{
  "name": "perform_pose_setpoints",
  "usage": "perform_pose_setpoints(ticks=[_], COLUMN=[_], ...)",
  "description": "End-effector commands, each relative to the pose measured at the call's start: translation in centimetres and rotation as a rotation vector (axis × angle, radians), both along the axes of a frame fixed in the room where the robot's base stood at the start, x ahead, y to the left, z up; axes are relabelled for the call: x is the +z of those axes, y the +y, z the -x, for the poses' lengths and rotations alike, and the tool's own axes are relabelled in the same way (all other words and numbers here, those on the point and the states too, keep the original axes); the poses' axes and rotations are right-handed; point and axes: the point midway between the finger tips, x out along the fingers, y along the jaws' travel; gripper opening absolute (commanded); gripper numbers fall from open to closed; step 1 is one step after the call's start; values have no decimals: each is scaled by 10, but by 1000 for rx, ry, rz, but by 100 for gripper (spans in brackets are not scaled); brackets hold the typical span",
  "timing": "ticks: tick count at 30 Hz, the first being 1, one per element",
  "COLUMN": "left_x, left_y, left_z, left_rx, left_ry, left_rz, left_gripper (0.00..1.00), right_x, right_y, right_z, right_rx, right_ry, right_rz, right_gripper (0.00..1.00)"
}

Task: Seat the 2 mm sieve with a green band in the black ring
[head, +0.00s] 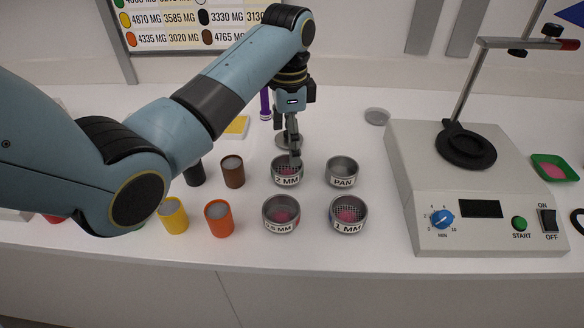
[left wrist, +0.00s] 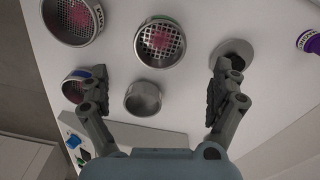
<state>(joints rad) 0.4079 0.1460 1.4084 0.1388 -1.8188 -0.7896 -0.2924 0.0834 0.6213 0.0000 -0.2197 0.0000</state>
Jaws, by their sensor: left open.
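The 2 mm sieve (head: 287,181) is a round metal cup labelled "2 MM", upright on the table with pink material on its mesh. In the left wrist view the sieve (left wrist: 143,58) shows a bit of green band at its far rim. My left gripper (head: 294,152) points down over this sieve in the head view, partly hiding it. In the left wrist view its two fingers (left wrist: 160,72) are wide apart with nothing between them; they do not clasp the sieve. The black ring (head: 466,147) is mounted on the grey machine at the right and looks empty. My right gripper is out of view.
The pan (head: 342,181) stands right of the sieve; the 0.6 mm (head: 281,227) and 1 mm (head: 348,228) sieves stand in front. Brown (head: 232,174), orange (head: 219,222) and yellow (head: 173,219) jars are at left. A stand rod (head: 474,85) rises behind the ring.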

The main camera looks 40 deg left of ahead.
Motion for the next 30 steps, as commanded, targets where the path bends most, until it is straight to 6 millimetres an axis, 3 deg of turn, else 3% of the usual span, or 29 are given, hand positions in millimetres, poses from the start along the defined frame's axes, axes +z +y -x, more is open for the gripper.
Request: perform_pose_setpoints(ticks=[3,6,16,25,30], left_x=[-16,-23,-68,-75,-74], left_y=[0,0,2,2,2], left_z=[0,0,2,1,1], left_rx=[1,1,2,1,1], left_ry=[1,-1,1,-2,-2], left_rz=[-1,-1,-1,-1,-1], left_gripper=[96,96,96,96,73], right_x=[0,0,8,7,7], right_y=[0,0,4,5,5], right_z=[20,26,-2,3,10], right_rx=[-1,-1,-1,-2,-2], right_ry=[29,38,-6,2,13], right_rz=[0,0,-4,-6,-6], right_gripper=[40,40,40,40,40])
